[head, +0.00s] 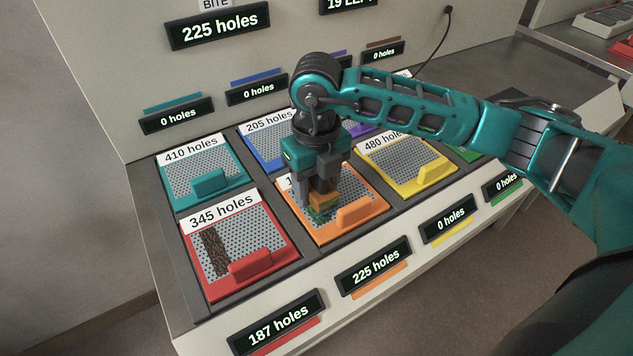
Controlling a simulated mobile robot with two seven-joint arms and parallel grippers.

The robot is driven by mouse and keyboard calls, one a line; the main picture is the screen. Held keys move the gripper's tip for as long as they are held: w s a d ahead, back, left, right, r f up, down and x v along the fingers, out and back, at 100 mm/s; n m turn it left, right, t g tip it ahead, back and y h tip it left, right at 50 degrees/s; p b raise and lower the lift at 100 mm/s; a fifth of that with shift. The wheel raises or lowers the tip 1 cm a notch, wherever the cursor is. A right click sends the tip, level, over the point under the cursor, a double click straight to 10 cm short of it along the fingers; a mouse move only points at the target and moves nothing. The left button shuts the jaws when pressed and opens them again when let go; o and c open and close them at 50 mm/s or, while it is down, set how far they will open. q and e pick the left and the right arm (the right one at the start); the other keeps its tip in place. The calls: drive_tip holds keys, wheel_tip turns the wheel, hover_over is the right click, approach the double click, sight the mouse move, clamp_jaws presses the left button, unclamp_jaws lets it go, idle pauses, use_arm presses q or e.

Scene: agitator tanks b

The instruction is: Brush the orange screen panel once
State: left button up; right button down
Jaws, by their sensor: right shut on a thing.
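The orange screen panel (373,203) lies in the front row of the sloped console, with a grey perforated mesh and an orange grip block at its front edge. My right gripper (320,194) points down over the left half of its mesh and is shut on a small brush (322,212). The panel's label is mostly hidden behind the gripper. My left gripper is not in view.
The red panel (265,257), with a dark brown strip on its mesh, lies to the left. The teal panel (178,190), blue panel (250,159) and yellow panel (425,187) are close around. The display (376,266) below the orange panel reads 225 holes.

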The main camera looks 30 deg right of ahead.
sight(347, 188)
drive_tip(key=shift+f+b, duration=0.45)
drive_tip(key=shift+f, duration=0.15)
drive_tip(key=shift+d, duration=0.1)
drive_tip(key=shift+w+d+b, duration=0.1)
drive_tip(key=shift+d+b, duration=0.25)
drive_tip(key=shift+d, duration=1.15)
drive_tip(key=shift+w+d+f+b, duration=0.1)
drive_tip(key=shift+d+b, duration=0.35)
drive_tip(key=shift+d, duration=1.2)
